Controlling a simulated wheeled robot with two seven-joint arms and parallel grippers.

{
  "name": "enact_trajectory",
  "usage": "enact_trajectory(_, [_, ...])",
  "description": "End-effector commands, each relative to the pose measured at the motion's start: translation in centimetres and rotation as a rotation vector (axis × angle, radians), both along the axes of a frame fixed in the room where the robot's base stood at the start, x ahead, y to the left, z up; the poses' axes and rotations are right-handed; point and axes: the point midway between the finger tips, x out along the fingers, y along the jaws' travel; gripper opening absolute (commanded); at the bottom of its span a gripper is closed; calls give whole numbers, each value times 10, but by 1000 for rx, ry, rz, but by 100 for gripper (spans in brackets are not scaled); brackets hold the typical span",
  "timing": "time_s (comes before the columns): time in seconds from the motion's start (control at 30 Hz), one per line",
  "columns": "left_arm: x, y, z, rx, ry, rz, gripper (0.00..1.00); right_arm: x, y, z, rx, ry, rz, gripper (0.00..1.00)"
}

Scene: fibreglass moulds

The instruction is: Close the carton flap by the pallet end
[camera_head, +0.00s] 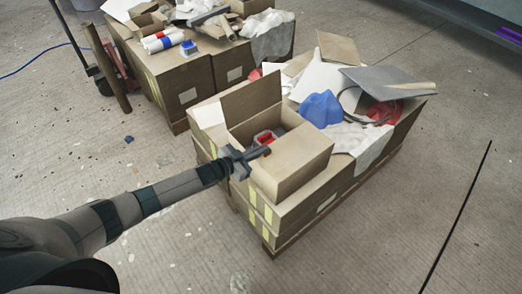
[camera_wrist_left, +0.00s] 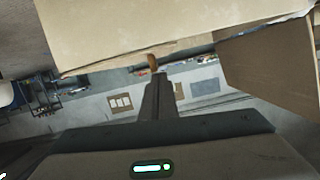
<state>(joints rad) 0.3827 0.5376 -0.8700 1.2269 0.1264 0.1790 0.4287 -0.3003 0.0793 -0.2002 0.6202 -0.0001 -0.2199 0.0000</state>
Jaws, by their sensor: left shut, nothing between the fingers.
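The open carton (camera_head: 291,181) sits on the near end of the loaded pallet. One cardboard flap (camera_head: 252,101) stands raised at its far left side. A light-brown panel (camera_head: 295,150) covers the near right part of the top; a red object (camera_head: 265,136) shows in the opening. My left gripper (camera_head: 265,151) is shut and empty at the carton's near left edge, by that panel; I cannot tell if it touches. In the left wrist view the shut fingers (camera_wrist_left: 154,75) point at a large cardboard panel (camera_wrist_left: 150,28), with another brown panel (camera_wrist_left: 272,68) to the right.
The pallet also carries a blue cloth-like item (camera_head: 320,109), a grey board (camera_head: 388,83) and white sheets behind the carton. A second loaded pallet (camera_head: 186,86) stands at the back left. A brown post (camera_head: 106,69) stands beside it. The floor at the right is mostly clear.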

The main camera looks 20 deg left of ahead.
Motion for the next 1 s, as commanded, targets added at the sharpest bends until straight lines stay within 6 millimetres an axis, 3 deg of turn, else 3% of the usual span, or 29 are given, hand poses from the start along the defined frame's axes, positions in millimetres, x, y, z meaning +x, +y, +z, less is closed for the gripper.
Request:
enact_trajectory(0.37, [0,1,7,3,3,2,0,0,0,8,0,0,0,31])
enact_trajectory(0.7, [3,0,49,1,-1,5,0,0,0,42,0,0,0,31])
enact_trajectory(0.77, [-8,8,39,2,2,5,0,-2,0,29,0,2,0,31])
enact_trajectory(1.0, [-41,31,51,0,1,3,0,0,-1,20,-1,1,0,31])
